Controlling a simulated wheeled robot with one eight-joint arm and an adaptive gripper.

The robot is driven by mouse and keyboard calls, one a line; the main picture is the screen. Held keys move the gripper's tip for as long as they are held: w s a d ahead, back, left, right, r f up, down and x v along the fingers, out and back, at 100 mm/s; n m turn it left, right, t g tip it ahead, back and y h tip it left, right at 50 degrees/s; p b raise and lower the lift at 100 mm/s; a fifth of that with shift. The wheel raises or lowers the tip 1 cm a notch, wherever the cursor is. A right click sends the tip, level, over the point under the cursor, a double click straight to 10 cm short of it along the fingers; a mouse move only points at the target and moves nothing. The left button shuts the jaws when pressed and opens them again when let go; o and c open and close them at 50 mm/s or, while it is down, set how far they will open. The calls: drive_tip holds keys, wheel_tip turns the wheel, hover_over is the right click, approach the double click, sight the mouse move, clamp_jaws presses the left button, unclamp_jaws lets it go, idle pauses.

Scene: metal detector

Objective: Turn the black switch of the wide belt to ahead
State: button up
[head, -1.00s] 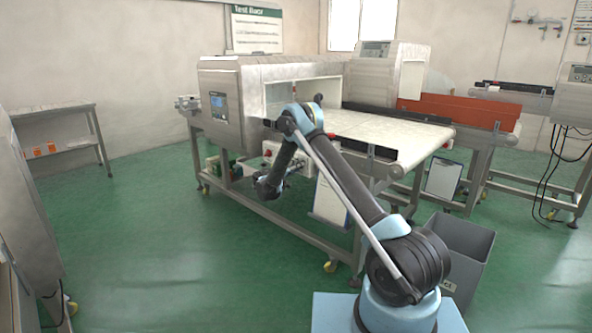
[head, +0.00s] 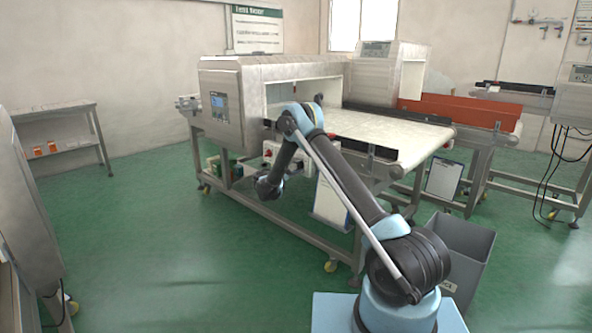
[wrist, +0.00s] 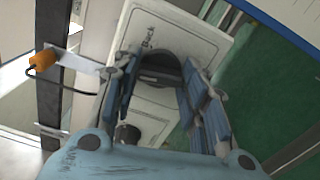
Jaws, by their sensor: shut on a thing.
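The black switch (wrist: 160,70) is a round dark knob with a raised grip bar, on a white plate (wrist: 185,30) in the wrist view. A label by it seems to read "Back"; other lettering is hidden. My gripper (wrist: 163,75) has its two blue-padded fingers on either side of the knob, shut on it. In the head view, a white control box (head: 270,151) sits under the wide belt (head: 385,132) of the metal detector (head: 222,105). My arm's end is beside this frame; the fingers and the switch are hidden there.
In the wrist view, an orange-tipped sensor (wrist: 42,60) with a cable is left of the gripper. A dark round part (wrist: 128,133) lies below the switch. A grey bin (head: 462,250) stands right of the belt frame.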

drive_tip(key=n, duration=0.6)
drive_tip(key=shift+a+f+n, duration=0.1)
drive_tip(key=shift+a+n, duration=0.05)
drive_tip(key=shift+n, duration=0.15)
idle(0.5)
drive_tip(key=o, duration=1.1)
drive_tip(key=shift+c, duration=0.2)
drive_tip(key=shift+s, duration=0.1)
drive_tip(key=v, duration=1.1)
drive_tip(key=shift+s+a, duration=0.25)
